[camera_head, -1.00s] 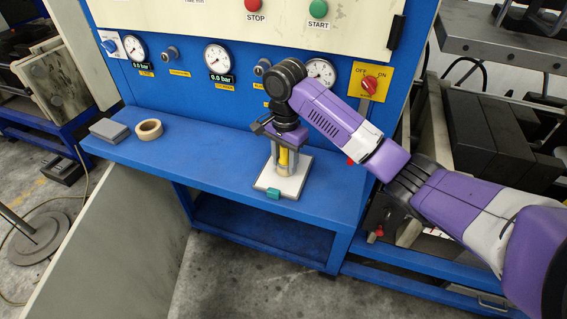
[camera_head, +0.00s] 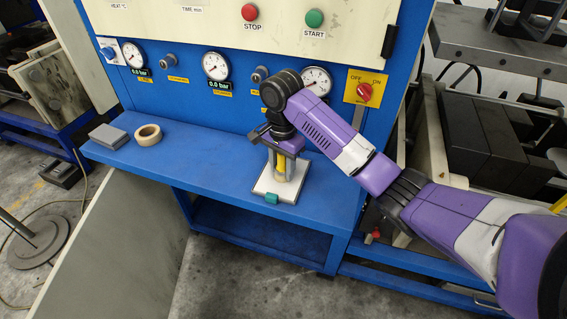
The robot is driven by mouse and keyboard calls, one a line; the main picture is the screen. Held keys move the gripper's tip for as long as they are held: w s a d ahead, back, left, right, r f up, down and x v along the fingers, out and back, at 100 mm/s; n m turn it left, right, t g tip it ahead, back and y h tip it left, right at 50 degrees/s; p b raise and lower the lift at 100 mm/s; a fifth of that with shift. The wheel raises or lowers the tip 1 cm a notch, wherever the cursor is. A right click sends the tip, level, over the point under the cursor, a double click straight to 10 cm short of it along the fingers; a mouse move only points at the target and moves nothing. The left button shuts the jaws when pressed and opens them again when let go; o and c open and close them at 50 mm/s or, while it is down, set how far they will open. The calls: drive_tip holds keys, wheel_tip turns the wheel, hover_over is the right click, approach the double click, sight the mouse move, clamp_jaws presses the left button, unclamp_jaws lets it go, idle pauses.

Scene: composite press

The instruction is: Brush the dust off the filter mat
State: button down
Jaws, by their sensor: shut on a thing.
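The filter mat (camera_head: 266,185) is a pale, flat rectangular piece lying on the blue shelf. A teal block (camera_head: 271,198) sits at its front edge. My gripper (camera_head: 281,168) points down over the mat, shut on a yellow-handled tool, seemingly the brush (camera_head: 281,163). The brush's lower end is at or just above the mat; I cannot tell whether it touches. Dust on the mat is too small to make out.
The blue shelf (camera_head: 215,170) has free room left of the mat. A tape roll (camera_head: 148,135) and a grey block (camera_head: 109,136) lie at its left end. The press panel with gauges (camera_head: 215,66) and a red switch (camera_head: 364,92) rises close behind my arm.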

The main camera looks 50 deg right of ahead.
drive_tip(key=shift+s+a, duration=0.2)
drive_tip(key=shift+a, duration=0.35)
drive_tip(key=shift+s+a, duration=0.15)
drive_tip(key=shift+a, duration=0.4)
drive_tip(key=shift+w+d+r, duration=0.1)
drive_tip(key=shift+w+d, duration=0.1)
drive_tip(key=shift+d, duration=0.25)
drive_tip(key=shift+w+d, duration=0.2)
drive_tip(key=shift+d, duration=0.25)
drive_tip(key=shift+w+d, duration=0.2)
drive_tip(key=shift+d, duration=0.35)
drive_tip(key=shift+w+d, duration=0.2)
drive_tip(key=shift+d, duration=0.3)
drive_tip(key=shift+f, duration=0.2)
drive_tip(key=shift+s, duration=0.1)
drive_tip(key=shift+s+a, duration=0.15)
drive_tip(key=shift+a, duration=0.3)
drive_tip(key=shift+s+a+r, duration=0.1)
drive_tip(key=shift+s+a, duration=0.15)
drive_tip(key=shift+a, duration=0.45)
drive_tip(key=shift+s+a+r, duration=0.1)
drive_tip(key=shift+s+a, duration=0.15)
drive_tip(key=shift+a, duration=0.45)
